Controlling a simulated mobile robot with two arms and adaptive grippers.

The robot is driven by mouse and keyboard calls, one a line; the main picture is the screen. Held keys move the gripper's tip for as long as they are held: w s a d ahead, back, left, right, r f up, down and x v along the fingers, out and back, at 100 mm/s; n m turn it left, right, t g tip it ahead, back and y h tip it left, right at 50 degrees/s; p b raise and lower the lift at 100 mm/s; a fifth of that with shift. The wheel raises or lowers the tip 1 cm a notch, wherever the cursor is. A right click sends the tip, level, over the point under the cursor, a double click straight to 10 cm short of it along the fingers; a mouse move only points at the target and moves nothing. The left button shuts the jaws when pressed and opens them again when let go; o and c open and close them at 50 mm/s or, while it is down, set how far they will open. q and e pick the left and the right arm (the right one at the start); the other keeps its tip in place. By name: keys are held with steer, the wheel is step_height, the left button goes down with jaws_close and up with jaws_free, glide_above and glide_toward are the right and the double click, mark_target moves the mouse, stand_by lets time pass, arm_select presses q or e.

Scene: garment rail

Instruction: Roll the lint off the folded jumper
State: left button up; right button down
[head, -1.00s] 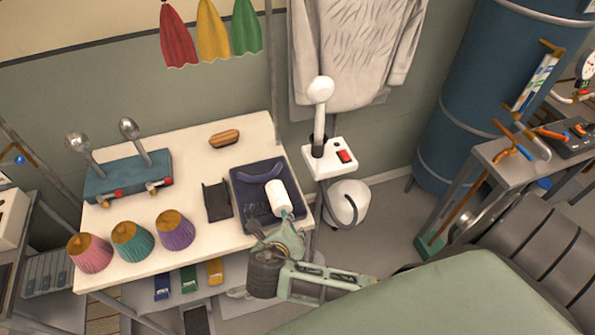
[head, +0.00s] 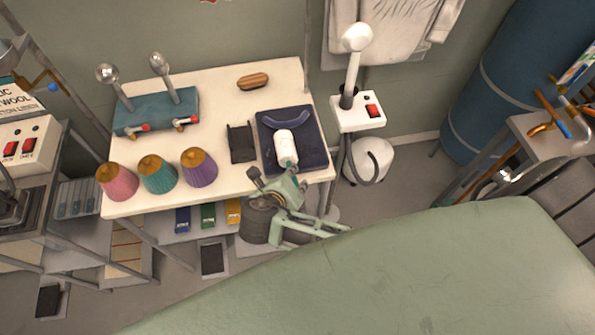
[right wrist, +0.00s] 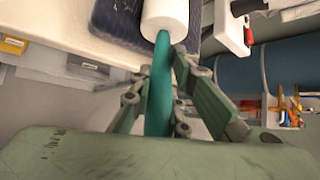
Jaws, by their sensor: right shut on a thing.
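The folded jumper (head: 314,140) lies as a dark navy square with a curved collar at the right of the white table. My right gripper (head: 287,180) is shut on the teal handle of the lint roller (head: 286,145). The roller's white cylinder is over the middle of the jumper; I cannot tell whether it touches. In the right wrist view the teal handle runs between the fingers of my right gripper (right wrist: 163,85), with the white roller (right wrist: 165,15) at the top. Lint is too small to make out. My left gripper is out of view.
A black holder (head: 241,143) stands just left of the jumper. A brown brush (head: 253,81), a teal stand with steel balls (head: 157,112) and several coloured cones (head: 158,174) share the white table (head: 222,103). A white steamer (head: 357,115) stands to the right.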

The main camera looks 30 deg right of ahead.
steer(key=shift+w+a, duration=0.85)
steer(key=shift+a, duration=2.15)
steer(key=s+d, duration=0.2)
steer(key=d, duration=0.6)
steer(key=s+d, duration=0.2)
steer(key=d, duration=0.7)
steer(key=shift+s, duration=0.4)
steer(key=shift+a, duration=0.1)
step_height(320, 180, up, 7)
steer(key=shift+w, duration=0.1)
stand_by(0.5)
